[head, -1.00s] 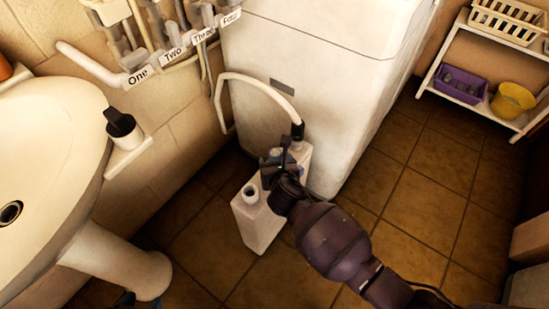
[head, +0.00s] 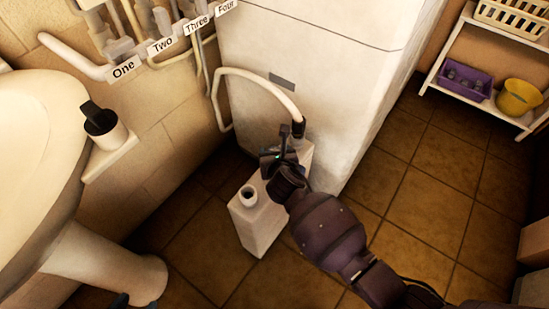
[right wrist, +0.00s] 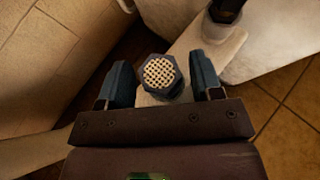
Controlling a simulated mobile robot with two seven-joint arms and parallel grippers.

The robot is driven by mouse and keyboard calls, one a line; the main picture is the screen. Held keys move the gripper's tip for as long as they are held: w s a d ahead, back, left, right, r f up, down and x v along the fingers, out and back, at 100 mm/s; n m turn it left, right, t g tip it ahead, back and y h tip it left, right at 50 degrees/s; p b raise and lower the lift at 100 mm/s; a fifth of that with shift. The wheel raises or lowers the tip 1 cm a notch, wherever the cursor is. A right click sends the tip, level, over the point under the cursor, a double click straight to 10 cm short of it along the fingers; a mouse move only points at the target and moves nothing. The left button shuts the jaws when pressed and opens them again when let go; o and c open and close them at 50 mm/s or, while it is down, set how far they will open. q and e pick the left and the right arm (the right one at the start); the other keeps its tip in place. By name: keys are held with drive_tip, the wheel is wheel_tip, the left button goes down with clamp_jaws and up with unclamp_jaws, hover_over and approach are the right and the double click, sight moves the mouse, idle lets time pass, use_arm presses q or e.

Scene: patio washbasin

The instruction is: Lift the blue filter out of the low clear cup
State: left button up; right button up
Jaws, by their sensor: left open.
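The blue filter (right wrist: 160,76), a six-sided piece with a pale mesh top, shows between the fingers of my right gripper (right wrist: 160,64) in the right wrist view. Narrow gaps seem to remain on both sides, so the gripper looks open around or just above it. In the head view my right gripper (head: 274,154) is over the middle of a white container and largely hides the filter. I cannot make out the low clear cup; it may be hidden beneath the filter. Only a small tip of my left gripper (head: 121,300) shows at the bottom left, far from the filter.
The white container (head: 257,228) has an open neck (head: 248,196) and a hose (head: 262,84) entering its far end. A tall white cabinet (head: 320,75) stands close behind. A washbasin (head: 40,130) is at left, a shelf (head: 500,108) at right. Floor tiles between are clear.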

drive_tip(key=c, duration=0.8)
